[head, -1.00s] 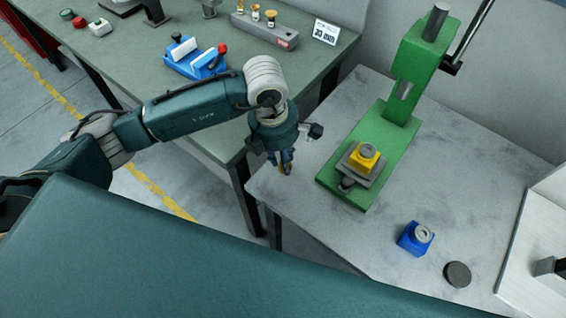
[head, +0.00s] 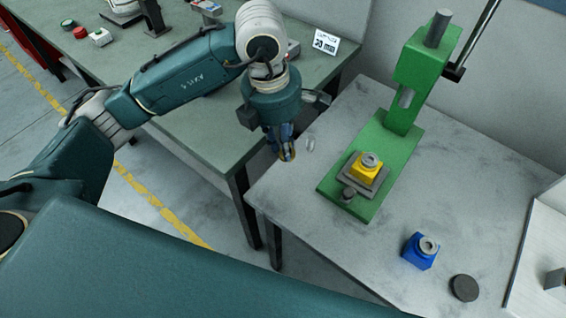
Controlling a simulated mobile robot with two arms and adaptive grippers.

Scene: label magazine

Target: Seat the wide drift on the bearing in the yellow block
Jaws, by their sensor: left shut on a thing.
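The yellow block (head: 363,174) sits on a grey plate on the base of the green press (head: 385,150). A grey ring-shaped bearing (head: 369,160) shows on its top, under the press ram (head: 406,98). My left gripper (head: 287,153) points down, to the left of the yellow block and apart from it, near the left edge of the grey table. It is shut on a small brass-coloured piece, mostly hidden by the fingers; I cannot tell whether it is the wide drift. My right gripper is not in view.
A blue block (head: 419,255) with a grey ring on top stands at the front of the grey table (head: 320,220), beside a dark disc (head: 464,288). The press lever (head: 478,38) rises behind. A small sign (head: 326,43) stands on the green bench. My arm hides part of that bench.

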